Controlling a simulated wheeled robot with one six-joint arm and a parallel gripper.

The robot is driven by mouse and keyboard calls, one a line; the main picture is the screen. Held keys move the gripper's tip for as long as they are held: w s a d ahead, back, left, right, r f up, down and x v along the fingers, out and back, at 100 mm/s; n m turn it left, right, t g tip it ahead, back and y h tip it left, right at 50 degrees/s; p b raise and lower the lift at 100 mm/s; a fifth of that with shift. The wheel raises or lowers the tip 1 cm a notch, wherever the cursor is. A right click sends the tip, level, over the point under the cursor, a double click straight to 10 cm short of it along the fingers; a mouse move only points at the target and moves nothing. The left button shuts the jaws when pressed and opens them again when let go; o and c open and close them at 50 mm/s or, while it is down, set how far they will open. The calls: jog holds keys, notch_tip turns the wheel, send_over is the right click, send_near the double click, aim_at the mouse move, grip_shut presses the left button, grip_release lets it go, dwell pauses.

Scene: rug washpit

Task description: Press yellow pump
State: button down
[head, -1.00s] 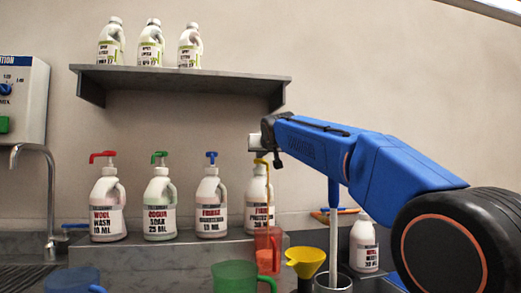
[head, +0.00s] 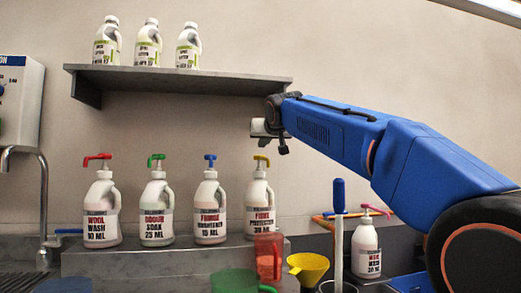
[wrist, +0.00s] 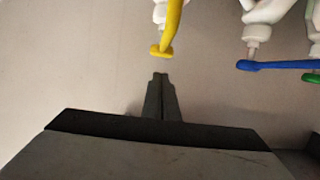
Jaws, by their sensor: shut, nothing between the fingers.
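The yellow pump (head: 262,161) tops a white bottle (head: 259,205) labelled in red, the rightmost of the row on the grey ledge. My gripper (head: 268,136) is just above the pump head in the head view, with a small visible gap. In the wrist view my shut, empty fingers (wrist: 160,78) point toward the yellow pump (wrist: 168,35), and its nozzle end is apart from the fingertips. A red jug (head: 268,256) stands below and in front of the yellow-pump bottle; its contents are unclear.
Bottles with red (head: 97,158), green (head: 156,158) and blue (head: 210,160) pumps stand to the left. A shelf (head: 180,80) with white bottles hangs above. A yellow funnel (head: 308,267), a green jug (head: 235,282) and a pink-pump bottle (head: 366,250) are nearby.

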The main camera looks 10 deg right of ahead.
jog(key=v, duration=0.6)
jog(key=shift+w+r, duration=0.1)
dwell(2.4)
